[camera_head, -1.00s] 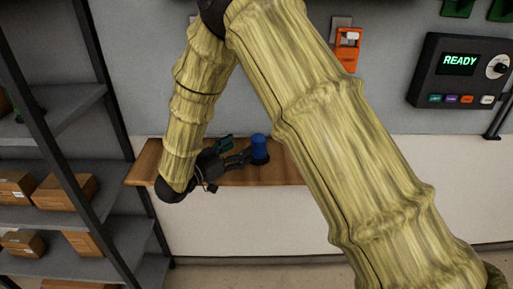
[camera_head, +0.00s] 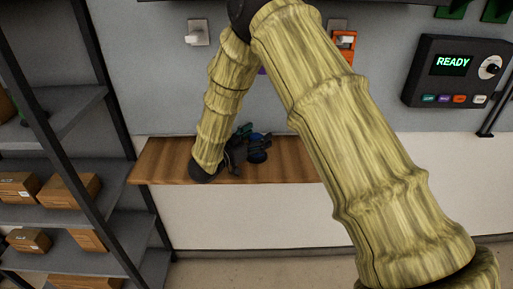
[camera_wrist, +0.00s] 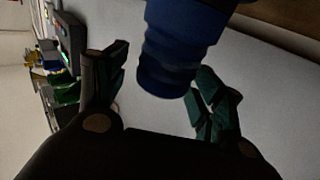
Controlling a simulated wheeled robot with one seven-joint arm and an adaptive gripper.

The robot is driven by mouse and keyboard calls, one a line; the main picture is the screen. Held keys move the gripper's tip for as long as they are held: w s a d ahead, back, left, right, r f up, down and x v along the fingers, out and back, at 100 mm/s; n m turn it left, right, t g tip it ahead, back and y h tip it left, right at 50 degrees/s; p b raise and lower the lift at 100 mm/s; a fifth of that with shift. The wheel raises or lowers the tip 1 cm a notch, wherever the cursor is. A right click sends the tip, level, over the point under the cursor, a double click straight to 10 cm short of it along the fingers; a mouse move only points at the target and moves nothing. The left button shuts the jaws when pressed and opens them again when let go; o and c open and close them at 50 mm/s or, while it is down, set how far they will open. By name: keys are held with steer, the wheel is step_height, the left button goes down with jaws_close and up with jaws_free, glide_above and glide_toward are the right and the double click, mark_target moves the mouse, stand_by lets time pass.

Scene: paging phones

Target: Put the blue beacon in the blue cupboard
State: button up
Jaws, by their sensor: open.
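The blue beacon (camera_head: 257,155) stands on the wooden wall shelf (camera_head: 165,160) in the head view, partly hidden by my gripper (camera_head: 247,145). In the wrist view the beacon (camera_wrist: 182,45) is dark blue with a stepped, ribbed body. There my gripper (camera_wrist: 165,95) is open, with one green-padded finger on each side of the beacon's end. The beacon looks closer to the right finger; I cannot tell whether they touch. I cannot make out a blue cupboard in either view.
A grey rack (camera_head: 75,215) with cardboard boxes (camera_head: 65,188) stands at the left. A dark panel reading READY (camera_head: 455,70) is on the wall at the right. An orange wall device (camera_head: 343,45) hangs above the shelf. The shelf's left part is bare.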

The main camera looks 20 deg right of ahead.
jaws_close()
stand_by(0.3)
